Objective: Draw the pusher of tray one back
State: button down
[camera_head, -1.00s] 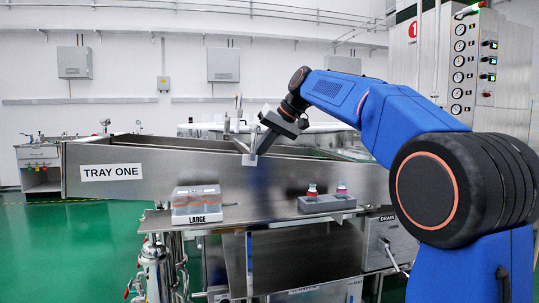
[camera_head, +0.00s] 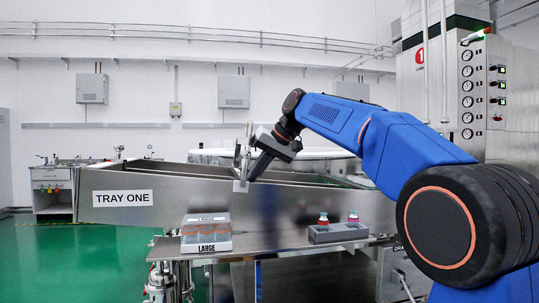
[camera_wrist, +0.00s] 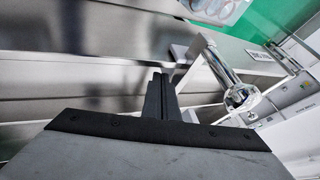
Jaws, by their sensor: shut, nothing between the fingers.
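Tray one (camera_head: 180,205) is a long steel trough with a "TRAY ONE" label at its left end. Its pusher (camera_head: 240,186) shows a bright bracket over the near wall and thin upright parts above it. My gripper (camera_head: 251,172) is shut and empty, reaching down to the tray just right of the pusher. In the wrist view, my closed dark fingers (camera_wrist: 160,82) stand beside a shiny metal post with a ball-like end (camera_wrist: 222,75), apparently part of the pusher. I cannot tell whether they touch.
A clear box labelled LARGE (camera_head: 206,239) and a grey holder (camera_head: 338,232) with two small capped vials stand on the steel shelf before the tray. A panel of gauges (camera_head: 467,95) stands at the right. Green floor (camera_head: 80,260) is open at the left.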

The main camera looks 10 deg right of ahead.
jog(key=v, duration=1.5)
jog(key=c, duration=2.5)
grip_release()
jog(key=shift+d+r, duration=0.2)
jog(key=shift+r, duration=0.1)
jog(key=o, duration=0.6)
jog(key=shift+s, duration=0.15)
jog(key=shift+c, duration=0.2)
jog(key=shift+o, duration=1)
jog(key=shift+f+m, duration=0.15)
jog(key=shift+m, duration=0.15)
jog(key=s+d+f+m+y, duration=0.15)
jog(key=f+m+y, duration=0.35)
jog(key=m, duration=0.6)
jog(key=s+d+f+m+y, duration=0.1)
jog(key=s+f+m+y, duration=0.15)
jog(key=m+y, duration=0.6)
jog(key=w+a+m+h, duration=0.1)
jog(key=w+a, duration=0.1)
jog(key=a, duration=0.6)
jog(key=w+a+m+h, duration=0.1)
jog(key=w+a, duration=0.1)
jog(key=a, duration=0.7)
jog(key=shift+w+f+m, duration=0.25)
jog(key=shift+f+m, duration=0.05)
jog(key=shift+m, duration=0.05)
jog(key=shift+c, duration=0.3)
